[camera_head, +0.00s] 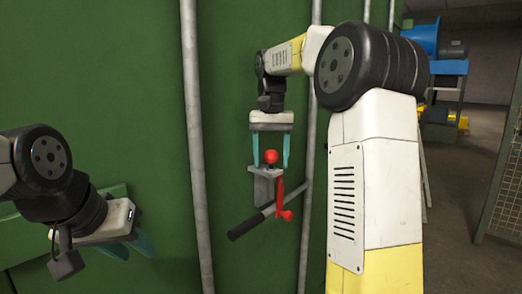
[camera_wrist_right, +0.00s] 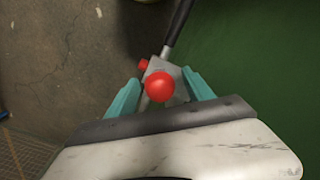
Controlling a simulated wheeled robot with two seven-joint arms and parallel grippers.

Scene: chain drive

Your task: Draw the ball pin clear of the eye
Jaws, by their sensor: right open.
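The ball pin shows its red ball (camera_head: 271,157) above a grey bracket (camera_head: 264,172) by the green wall. The ball also shows in the right wrist view (camera_wrist_right: 160,86). My right gripper (camera_head: 271,162) is open, with its teal fingers on either side of the ball. In the right wrist view gaps show between the ball and both fingers. The pin's shank and the eye are hidden or too small to tell. My left gripper (camera_head: 131,247) is at the lower left, far from the pin; its finger gap is unclear.
A grey lever with a black grip (camera_head: 245,227) slants past the bracket. A red part (camera_head: 280,198) with a red knob hangs below it. Grey vertical pipes (camera_head: 194,130) run along the green wall (camera_head: 100,70). Open floor lies to the right.

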